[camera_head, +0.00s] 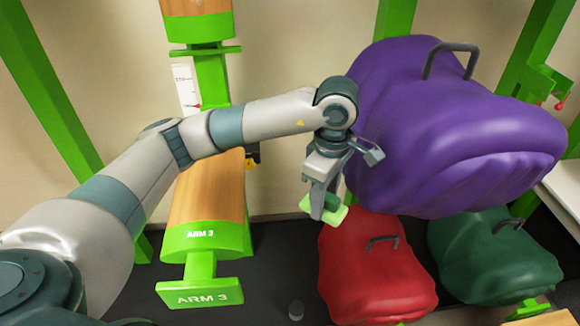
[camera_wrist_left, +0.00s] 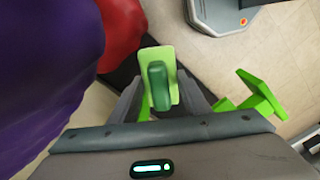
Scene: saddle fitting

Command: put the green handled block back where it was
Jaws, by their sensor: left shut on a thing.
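The green handled block (camera_head: 338,213) has a light green plate and a darker green handle. My left gripper (camera_head: 320,196) is shut on it and holds it in the air, left of the purple saddle and above the red saddle. In the left wrist view the block (camera_wrist_left: 158,62) shows in front of the left gripper (camera_wrist_left: 159,98), with the dark handle between the fingers. My right gripper is not in view.
A large purple saddle (camera_head: 455,125) is close right of my left wrist. Red (camera_head: 370,265) and dark green (camera_head: 490,255) saddles sit lower. A wood-topped rack arm marked ARM 3 (camera_head: 208,190) is bare, left of the gripper. Green posts (camera_head: 45,85) stand by the wall.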

